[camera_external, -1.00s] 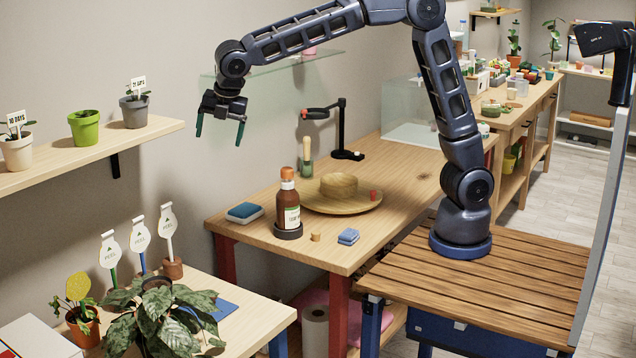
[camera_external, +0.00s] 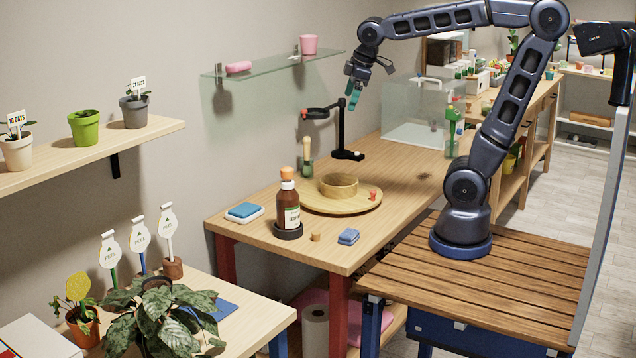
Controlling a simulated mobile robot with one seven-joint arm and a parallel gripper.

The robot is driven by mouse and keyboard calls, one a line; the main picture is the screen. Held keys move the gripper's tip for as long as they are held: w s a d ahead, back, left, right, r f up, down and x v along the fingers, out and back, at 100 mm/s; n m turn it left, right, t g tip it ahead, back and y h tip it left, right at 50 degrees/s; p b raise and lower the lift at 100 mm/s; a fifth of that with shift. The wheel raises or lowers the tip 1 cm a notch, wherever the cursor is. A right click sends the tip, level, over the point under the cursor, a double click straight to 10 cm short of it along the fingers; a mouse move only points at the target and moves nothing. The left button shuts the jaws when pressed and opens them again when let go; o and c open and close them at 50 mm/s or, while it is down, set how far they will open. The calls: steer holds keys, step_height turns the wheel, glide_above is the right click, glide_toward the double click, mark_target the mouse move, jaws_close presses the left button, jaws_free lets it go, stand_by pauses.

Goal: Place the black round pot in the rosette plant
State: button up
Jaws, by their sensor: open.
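A dark round rim (camera_external: 157,283) shows among the leaves of a broad-leaved plant (camera_external: 160,320) on the front-left table. It may be the black round pot. I cannot tell whether it is a separate pot or the plant's own. Leaves hide what is below it. I cannot tell for sure that this is the rosette plant. My gripper (camera_external: 353,97) has teal fingers and is open, with nothing seen between them. It is in the air above the back of the wooden table, far from the plant, up and to its right.
A brown bottle (camera_external: 288,212), a round wooden tray (camera_external: 330,205) with a ring on it and a black stand (camera_external: 342,130) occupy the wooden table (camera_external: 400,190). A glass shelf (camera_external: 275,64) is left of my gripper. White labels (camera_external: 111,248) stand behind the plant.

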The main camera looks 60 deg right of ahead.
steer(key=s+d+f+m, duration=0.5)
steer(key=s+d+m, duration=0.2)
steer(key=s, duration=0.4)
steer(key=shift+s+d+f+t, duration=0.2)
steer(key=shift+s+d+t, duration=0.1)
steer(key=shift+s+t, duration=0.1)
